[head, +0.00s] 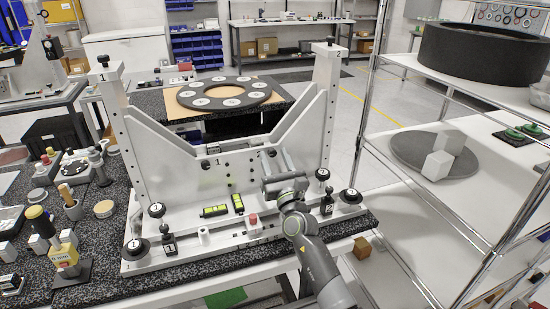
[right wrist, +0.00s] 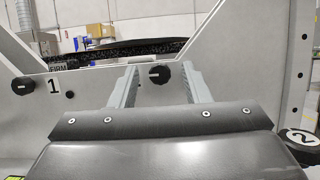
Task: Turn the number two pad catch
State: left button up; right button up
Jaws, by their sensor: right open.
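The mirror fixture (head: 178,160) is a pale grey frame on a speckled bench. In the right wrist view, a black knob-like catch with a light line (right wrist: 160,75) sits on its upright plate, between my fingers in the picture. No number beside it is visible; my gripper may hide it. A similar black catch (right wrist: 21,90) is further left, beside a "1" label (right wrist: 53,86). My right gripper (head: 275,165) is open and empty in front of the plate, and its two fingers also show in the right wrist view (right wrist: 160,84). My left gripper is not in view.
A black round knob marked "2" (right wrist: 301,138) is low at right in the right wrist view. Ball-topped levers (head: 323,175) and yellow-black levels (head: 214,211) are on the fixture base. Hand tools crowd the bench's left. A wire shelf (head: 375,95) stands at right.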

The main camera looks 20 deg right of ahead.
jog(key=shift+c, duration=0.3)
grip_shut()
jog(key=shift+m, duration=0.4)
jog(key=m+h+p, duration=0.1)
jog(key=m+h, duration=0.1)
jog(key=m, duration=0.2)
jog(key=shift+a+h, duration=0.1)
jog(key=shift+h, duration=0.3)
jog(key=m+g+h+p, duration=0.1)
jog(key=m, duration=0.2)
jog(key=m+h, duration=0.2)
jog(key=m, duration=0.2)
jog(key=shift+a+r+m+g+p, duration=0.1)
jog(key=shift+a+m+g+p, duration=0.05)
jog(key=shift+m+g+p, duration=0.2)
jog(key=m+g, duration=0.1)
jog(key=m, duration=0.1)
jog(key=m+g+h+p, duration=0.1)
jog(key=m, duration=0.2)
jog(key=shift+a+r, duration=0.1)
jog(key=shift+m+g+p, duration=0.65)
jog(key=shift+m, duration=1.4)
